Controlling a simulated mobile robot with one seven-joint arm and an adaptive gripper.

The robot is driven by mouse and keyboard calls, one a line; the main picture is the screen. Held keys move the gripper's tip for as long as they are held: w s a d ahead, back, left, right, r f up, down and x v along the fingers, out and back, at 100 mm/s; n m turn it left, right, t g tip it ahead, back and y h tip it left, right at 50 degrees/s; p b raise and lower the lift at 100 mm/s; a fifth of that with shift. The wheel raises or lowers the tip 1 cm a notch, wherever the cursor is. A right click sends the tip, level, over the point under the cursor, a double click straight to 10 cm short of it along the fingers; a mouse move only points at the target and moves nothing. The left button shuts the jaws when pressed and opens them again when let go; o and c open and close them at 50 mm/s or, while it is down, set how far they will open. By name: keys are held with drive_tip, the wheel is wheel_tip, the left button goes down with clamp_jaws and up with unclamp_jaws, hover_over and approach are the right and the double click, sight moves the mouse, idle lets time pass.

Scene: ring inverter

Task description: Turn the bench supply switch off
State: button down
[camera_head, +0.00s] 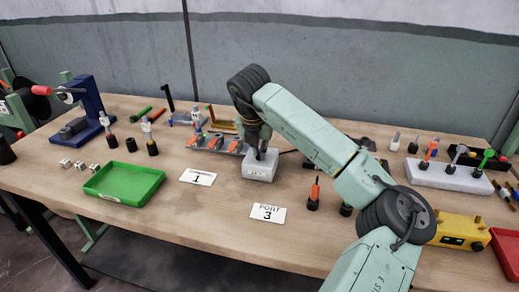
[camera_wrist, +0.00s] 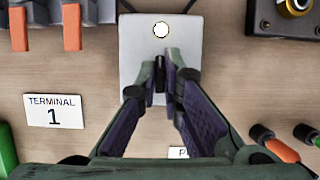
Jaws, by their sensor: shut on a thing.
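The bench supply switch is a pale grey box (camera_head: 260,168) on the table below my arm, and it shows in the wrist view as a light plate (camera_wrist: 137,62). A round white spot (camera_wrist: 160,30) sits near its far end. A small dark lever (camera_wrist: 160,72) stands at its middle. My gripper (camera_wrist: 160,80) is over the box with its fingertips closed on this lever; it also shows in the head view (camera_head: 259,154). The fingers hide part of the lever and box, so I cannot tell the lever's exact tilt.
A "Terminal 1" card (camera_wrist: 54,111) lies left of the box, and a "Port 3" card (camera_head: 268,213) lies in front. Orange-tabbed blocks (camera_head: 214,143) stand close at the left. A green tray (camera_head: 124,183) is farther left. A yellow box (camera_head: 459,231) is at the right.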

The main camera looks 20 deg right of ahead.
drive_tip(key=shift+f, duration=0.1)
drive_tip(key=n+y+b, duration=0.1)
drive_tip(key=n+b, duration=0.2)
drive_tip(key=shift+d+f+t, duration=0.1)
drive_tip(key=shift+f+t, duration=0.05)
drive_tip(key=shift+t, duration=0.25)
drive_tip(key=n+y+b, duration=0.1)
drive_tip(key=n+b, duration=0.1)
drive_tip(key=shift+n, duration=0.3)
drive_tip(key=n, duration=0.1)
drive_tip(key=n+y, duration=0.1)
drive_tip(key=shift+d+r+n, duration=0.1)
drive_tip(key=shift+r+n, duration=0.15)
drive_tip(key=shift+n, duration=0.15)
drive_tip(key=n+y, duration=0.1)
drive_tip(key=n, duration=0.1)
drive_tip(key=n+y+p, duration=0.1)
drive_tip(key=n, duration=0.2)
drive_tip(key=shift+d+r+g, duration=0.1)
drive_tip(key=shift+r+g, duration=0.05)
drive_tip(key=shift+g, duration=0.15)
drive_tip(key=shift+d+n+g+y+p, duration=0.1)
drive_tip(key=shift+n+g+y+p, duration=0.5)
drive_tip(key=shift+n+p, duration=1.05)
drive_tip(key=shift+n+b, duration=0.45)
drive_tip(key=shift+n, duration=0.2)
drive_tip(key=c, duration=1.7)
unclamp_jaws()
